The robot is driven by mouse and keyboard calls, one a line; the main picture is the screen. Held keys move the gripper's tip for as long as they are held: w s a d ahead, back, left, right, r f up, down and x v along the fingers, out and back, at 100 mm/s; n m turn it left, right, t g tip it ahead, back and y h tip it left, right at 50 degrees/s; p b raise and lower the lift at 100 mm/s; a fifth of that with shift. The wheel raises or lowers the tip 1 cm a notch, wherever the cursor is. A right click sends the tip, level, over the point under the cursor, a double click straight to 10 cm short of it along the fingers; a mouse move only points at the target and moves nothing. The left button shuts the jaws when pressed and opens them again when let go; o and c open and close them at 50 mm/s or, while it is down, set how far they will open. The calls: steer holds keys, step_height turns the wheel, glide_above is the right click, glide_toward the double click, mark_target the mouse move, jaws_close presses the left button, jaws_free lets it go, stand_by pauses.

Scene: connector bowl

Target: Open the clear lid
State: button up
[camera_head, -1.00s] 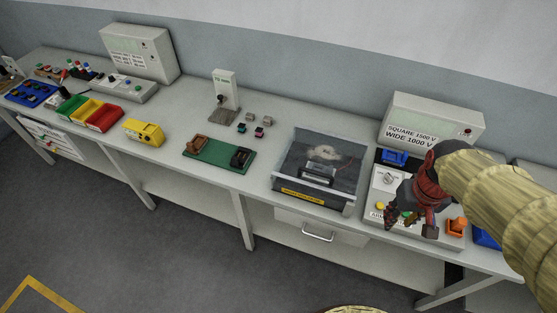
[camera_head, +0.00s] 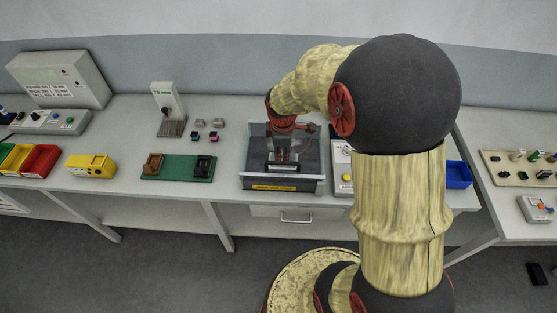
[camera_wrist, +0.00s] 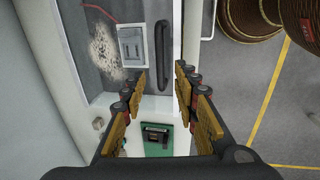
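The clear lid (camera_head: 255,165) lies shut over a dark-walled box on the bench, with a yellow label (camera_head: 274,187) on the box's front. In the wrist view the lid (camera_wrist: 105,50) fills the upper left, and a black bar handle (camera_wrist: 163,55) runs along its front edge. My gripper (camera_wrist: 157,95) is open and empty, its fingers spread to either side of the handle's line. The handle's near end lies just beyond the fingertips; I cannot tell whether they touch the lid. In the head view my gripper (camera_head: 283,142) is above the box, partly hidden by my wrist.
A green board (camera_head: 178,168) with two small blocks lies left of the box. A yellow device (camera_head: 91,166) stands further left. A grey panel with a yellow button (camera_head: 345,178) and a blue bin (camera_head: 458,174) are to the right. A drawer handle (camera_head: 297,219) is below the bench.

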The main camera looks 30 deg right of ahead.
mark_target(282, 163)
steer(key=f, duration=0.4)
steer(key=w+d+f, duration=0.1)
steer(key=f, duration=0.2)
steer(key=shift+f+b, duration=0.1)
steer(key=shift+b, duration=0.2)
steer(key=shift+c, duration=0.3)
jaws_close()
stand_by(0.4)
